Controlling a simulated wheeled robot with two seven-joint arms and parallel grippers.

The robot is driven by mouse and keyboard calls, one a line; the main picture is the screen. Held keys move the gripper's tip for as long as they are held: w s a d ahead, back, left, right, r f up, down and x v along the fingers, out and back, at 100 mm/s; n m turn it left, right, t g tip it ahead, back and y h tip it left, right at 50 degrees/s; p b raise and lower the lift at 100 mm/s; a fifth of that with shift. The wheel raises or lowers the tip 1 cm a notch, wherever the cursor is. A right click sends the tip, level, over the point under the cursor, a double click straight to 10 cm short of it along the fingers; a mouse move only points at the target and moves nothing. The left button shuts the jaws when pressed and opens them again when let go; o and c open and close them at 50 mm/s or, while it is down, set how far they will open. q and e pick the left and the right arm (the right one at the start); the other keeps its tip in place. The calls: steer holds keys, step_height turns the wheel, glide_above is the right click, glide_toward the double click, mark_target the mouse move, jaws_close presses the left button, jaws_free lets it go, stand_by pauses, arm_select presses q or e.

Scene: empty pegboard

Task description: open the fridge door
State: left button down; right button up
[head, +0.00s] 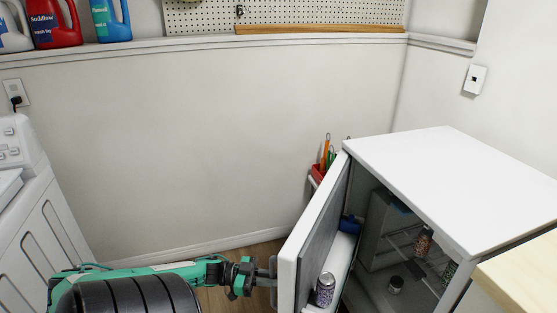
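The white fridge (460,175) stands at the right. Its door (312,235) is swung partly open toward the left, so the inside shows. A can (325,289) stands in the door shelf, and a few small items sit inside. My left gripper (272,279) is at the outer face of the door, near its lower visible part. The fingertips are small and partly hidden by the door edge, so I cannot tell whether they are closed on a handle. My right gripper is not in view.
A white washer or dryer (35,215) stands at the left. A red container with tools (320,172) is behind the door. A light wooden surface (525,275) is at the lower right. Bare floor (235,258) shows between the machine and the door.

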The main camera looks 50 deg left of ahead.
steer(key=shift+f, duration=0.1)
arm_select(q)
steer(key=c, duration=1.5)
jaws_free()
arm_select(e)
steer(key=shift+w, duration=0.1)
arm_select(q)
steer(key=shift+a, duration=0.1)
